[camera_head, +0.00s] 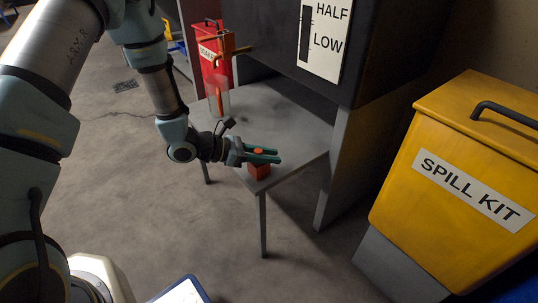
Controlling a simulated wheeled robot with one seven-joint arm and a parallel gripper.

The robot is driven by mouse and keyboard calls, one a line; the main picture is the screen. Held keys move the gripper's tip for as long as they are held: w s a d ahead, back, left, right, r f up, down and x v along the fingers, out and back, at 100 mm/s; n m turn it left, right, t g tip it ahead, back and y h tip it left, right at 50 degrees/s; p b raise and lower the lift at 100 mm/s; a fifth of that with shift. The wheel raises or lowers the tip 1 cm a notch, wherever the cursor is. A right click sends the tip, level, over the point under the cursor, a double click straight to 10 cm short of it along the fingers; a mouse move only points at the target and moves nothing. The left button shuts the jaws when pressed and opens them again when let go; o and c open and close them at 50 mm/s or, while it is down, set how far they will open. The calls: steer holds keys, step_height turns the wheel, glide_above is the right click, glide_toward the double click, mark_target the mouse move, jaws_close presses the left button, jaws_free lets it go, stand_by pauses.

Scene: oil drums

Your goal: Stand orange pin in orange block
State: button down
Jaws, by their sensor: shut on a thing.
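My gripper (278,156) is over the near corner of the grey table, its green fingers pointing right. It is shut on the orange pin (258,151), whose top shows between the fingers. The orange block (260,171) sits right below the fingers near the table's front edge. The lower part of the pin is hidden by the near finger, so I cannot tell whether it is in the block or just above it.
The grey table (300,139) is clear to the right of the gripper. Behind stand a clear container (219,103) and a red bin (213,66). A dark tank with a HALF/LOW gauge (324,38) overhangs the table's back. A yellow spill kit box (455,180) stands right.

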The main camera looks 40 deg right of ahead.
steer(key=shift+w+a+f+b, duration=0.1)
steer(key=shift+a+f+b, duration=0.15)
steer(key=shift+f, duration=0.35)
steer(key=shift+a+f+b, duration=0.1)
steer(key=shift+f+b, duration=0.2)
steer(key=shift+f, duration=0.3)
steer(key=c, duration=0.6)
jaws_free()
steer(key=shift+f, duration=0.1)
steer(key=d+r+p+v, duration=0.1)
steer(key=r+p+v, duration=0.1)
steer(key=v, duration=0.9)
